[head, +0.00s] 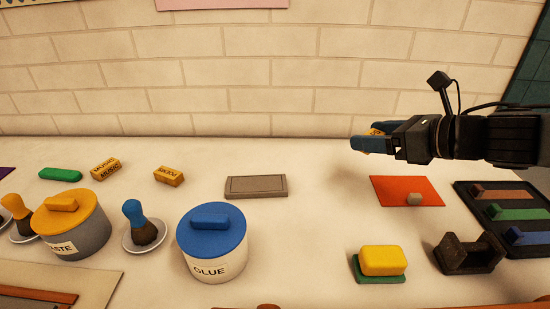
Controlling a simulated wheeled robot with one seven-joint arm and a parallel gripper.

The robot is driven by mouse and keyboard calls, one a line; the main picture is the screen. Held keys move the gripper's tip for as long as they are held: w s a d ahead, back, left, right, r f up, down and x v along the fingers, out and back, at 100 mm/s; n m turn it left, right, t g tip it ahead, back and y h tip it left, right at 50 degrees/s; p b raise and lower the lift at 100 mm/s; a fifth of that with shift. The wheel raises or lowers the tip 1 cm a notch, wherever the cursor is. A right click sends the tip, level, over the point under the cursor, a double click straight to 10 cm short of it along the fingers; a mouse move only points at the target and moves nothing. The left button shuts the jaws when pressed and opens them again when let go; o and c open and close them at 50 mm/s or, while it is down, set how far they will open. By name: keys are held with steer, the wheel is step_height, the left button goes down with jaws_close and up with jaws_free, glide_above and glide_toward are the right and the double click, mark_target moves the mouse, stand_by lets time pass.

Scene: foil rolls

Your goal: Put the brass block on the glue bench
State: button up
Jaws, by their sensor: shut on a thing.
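My gripper (369,139) is at the right, raised above the pale bench top (320,225), pointing left. Its blue fingers are shut on a brass block (376,131), of which only a small golden part shows; the fingers hide the rest. Two other brass-coloured blocks with dark lettering, one at the left (107,169) and one nearer the middle (168,176), lie on the bench. A white pot labelled GLUE (214,256) with a blue lid stands at the front middle.
A grey slab (255,187) lies mid-bench. An orange mat (405,186) with a small tan lump, a yellow block on a green base (382,261), a dark holder (467,254) and a black tray (471,198) occupy the right. A yellow-lidded pot (85,238) and brushes stand left.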

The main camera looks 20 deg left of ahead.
glide_above(319, 168)
step_height(319, 168, down, 7)
steer(key=shift+s+r+p, duration=0.1)
steer(key=shift+p, duration=0.35)
steer(key=shift+f, duration=2.05)
steer(key=shift+f, duration=0.2)
steer(key=o, duration=1.4)
steer(key=shift+c, duration=0.2)
steer(key=shift+r, duration=0.1)
steer(key=shift+r+p, duration=0.1)
steer(key=shift+p, duration=0.2)
steer(key=v, duration=1.2)
steer(key=shift+b, duration=0.35)
